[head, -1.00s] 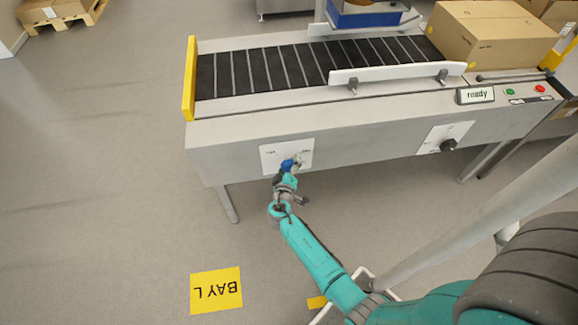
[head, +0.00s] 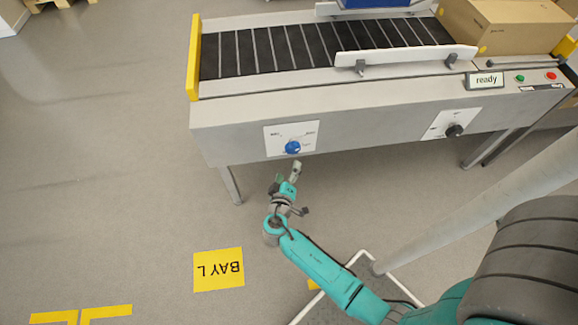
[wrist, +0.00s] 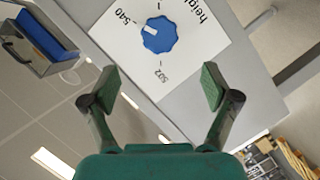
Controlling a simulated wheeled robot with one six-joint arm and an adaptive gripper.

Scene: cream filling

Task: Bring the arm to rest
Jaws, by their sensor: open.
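My gripper (head: 286,173) is open and empty in front of the conveyor's side panel. In the wrist view my gripper (wrist: 158,88) shows its two fingers spread apart, with nothing between them. The blue knob (head: 293,147) sits on a white dial plate (head: 303,130) on the panel, just beyond the fingertips and apart from them. In the wrist view the blue knob (wrist: 159,35) has a white pointer mark directed toward the "540" label. My teal arm reaches up from the lower right of the head view.
The conveyor (head: 350,100) spans the top, with a cardboard box (head: 505,25) on its right. A black knob (head: 454,130), a "ready" display (head: 486,80) and green and red buttons are on its right side.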

